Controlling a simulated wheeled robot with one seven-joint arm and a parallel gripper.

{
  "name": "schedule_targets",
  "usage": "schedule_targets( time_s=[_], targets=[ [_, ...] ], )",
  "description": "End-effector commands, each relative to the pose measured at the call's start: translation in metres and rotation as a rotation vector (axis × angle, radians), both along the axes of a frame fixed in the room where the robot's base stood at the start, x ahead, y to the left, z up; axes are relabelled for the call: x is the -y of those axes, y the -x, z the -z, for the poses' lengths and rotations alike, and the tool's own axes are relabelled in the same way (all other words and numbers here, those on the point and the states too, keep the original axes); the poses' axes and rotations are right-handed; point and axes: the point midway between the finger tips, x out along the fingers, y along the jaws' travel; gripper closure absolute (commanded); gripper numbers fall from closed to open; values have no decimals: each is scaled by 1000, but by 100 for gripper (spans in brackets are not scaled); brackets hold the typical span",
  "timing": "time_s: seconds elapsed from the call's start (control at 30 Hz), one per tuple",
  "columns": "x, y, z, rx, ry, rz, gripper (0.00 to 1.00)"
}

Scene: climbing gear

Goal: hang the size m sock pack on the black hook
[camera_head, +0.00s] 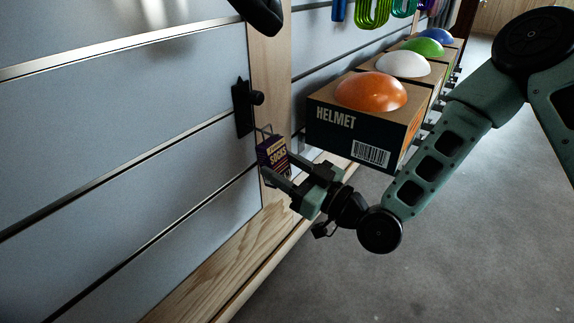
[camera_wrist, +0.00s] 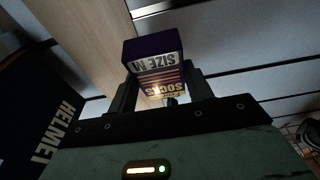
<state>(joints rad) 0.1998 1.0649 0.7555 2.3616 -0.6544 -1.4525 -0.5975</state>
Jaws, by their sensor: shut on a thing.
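The size M sock pack (camera_head: 272,152) is a small purple box with yellow "SOCKS" lettering. In the wrist view the pack (camera_wrist: 153,68) shows a white "SIZE M" label, upside down in the picture. My gripper (camera_head: 286,168) is shut on the pack, with one finger on each side in the wrist view (camera_wrist: 163,95). A thin loop shows at the pack's top in the head view.
Helmet boxes (camera_head: 350,125) with orange, white, green and blue domes stand in a row to the right. A grey slatted wall (camera_head: 120,120) lies left. A wooden ledge (camera_head: 225,255) runs along its foot. Coloured gear (camera_head: 373,12) hangs above the boxes.

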Motion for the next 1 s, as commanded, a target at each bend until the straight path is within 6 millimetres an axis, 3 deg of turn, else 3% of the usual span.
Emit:
schedule_targets(
  time_s=[0.17,0.2,0.27,0.3,0.77,1.0],
  targets=[
    [0,0,0,0,0,0,73],
    [0,0,0,0,0,0,44],
    [0,0,0,0,0,0,27],
    [0,0,0,0,0,0,24],
    [3,2,0,-1,2,0,24],
    [33,25,6,-6,3,1,24]
  ],
)
